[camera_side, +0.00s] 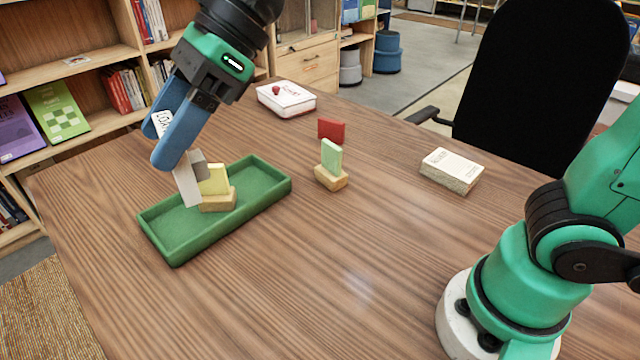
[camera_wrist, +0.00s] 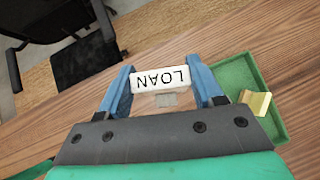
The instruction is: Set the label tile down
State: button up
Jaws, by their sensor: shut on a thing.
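My gripper (camera_side: 178,140) has blue fingers and is shut on the white label tile (camera_wrist: 160,79), which reads "LOAN". The tile spans the gap between the fingers in the wrist view, its lettering upside down. In the side view part of the tile (camera_side: 162,124) shows beside the near finger, which hides the rest. A pale panel (camera_side: 187,183) shows below the fingertips; I cannot tell whether it belongs to the tile. The gripper is over the back left part of a green tray (camera_side: 180,255). I cannot tell whether anything held touches the tray.
A yellow card (camera_side: 216,180) stands in a wooden block (camera_side: 219,203) in the tray, close to the gripper. Right of the tray, another block (camera_side: 330,179) carries a green card (camera_side: 332,156), with a red card (camera_side: 331,129) above.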

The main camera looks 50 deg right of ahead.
jog(key=w+d+m+t+h, duration=0.1)
jog(key=w+d+m, duration=0.3)
jog(key=d, duration=1)
jog(key=w+d+m+t+h, duration=0.2)
jog(key=w+d+m+t, duration=0.2)
jog(key=w+d, duration=0.4)
jog(key=d, duration=0.5)
jog(key=shift+w+d+r+h, duration=0.3)
jog(key=shift+w+d+r, duration=0.1)
jog(key=s+d+m+t+h, duration=0.1)
jog(key=s+d+m+h, duration=0.1)
jog(key=d, duration=1.2)
jog(key=shift+d+f+m+h, duration=0.25)
jog(key=shift+d+m+h, duration=0.05)
jog(key=shift+m, duration=0.6)
jog(key=s+d+m+h, duration=0.25)
jog(key=s+d, duration=0.25)
jog(key=d, duration=0.6)
jog(key=shift+m+t, duration=0.25)
jog(key=shift+t, duration=0.05)
jog(key=shift+s+d+f, duration=0.1)
jog(key=shift+s+f, duration=0.05)
jog(key=shift+f, duration=3.35)
jog(key=shift+s+d+f, duration=0.1)
jog(key=shift+s+f, duration=0.1)
jog(key=shift+f, duration=3.25)
jog(key=shift+s+f, duration=0.15)
jog(key=shift+f, duration=3.35)
jog(key=o, duration=1.3)
jog(key=shift+f, duration=0.15)
